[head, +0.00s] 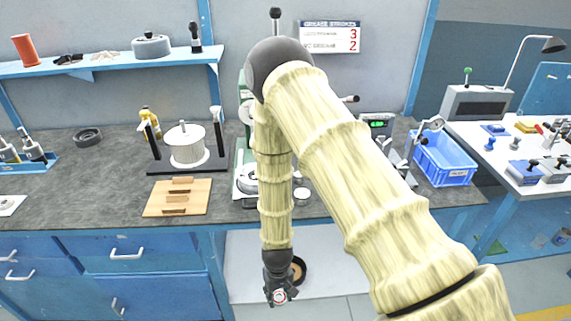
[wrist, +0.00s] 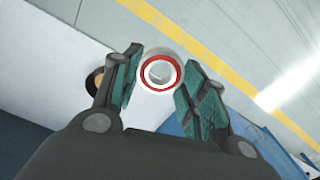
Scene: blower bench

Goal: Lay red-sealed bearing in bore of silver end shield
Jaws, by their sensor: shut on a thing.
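My gripper (wrist: 160,80) is shut on the red-sealed bearing (wrist: 160,73), a pale ring with a red band around its hole. In the head view the bearing (head: 280,297) is at the tip of my gripper (head: 278,292), low in front of the bench and below its top. A silver round part (head: 243,183), partly hidden behind my arm, sits at the base of the green press on the bench. I cannot tell whether it is the silver end shield, and its bore does not show clearly.
A dark ring (head: 299,269) with a tan inside lies on the white surface below the bench. The bench (head: 110,185) holds a wooden board (head: 178,197), a cream drum (head: 187,145) on a stand and a black ring (head: 88,137). A blue crate (head: 447,172) stands right.

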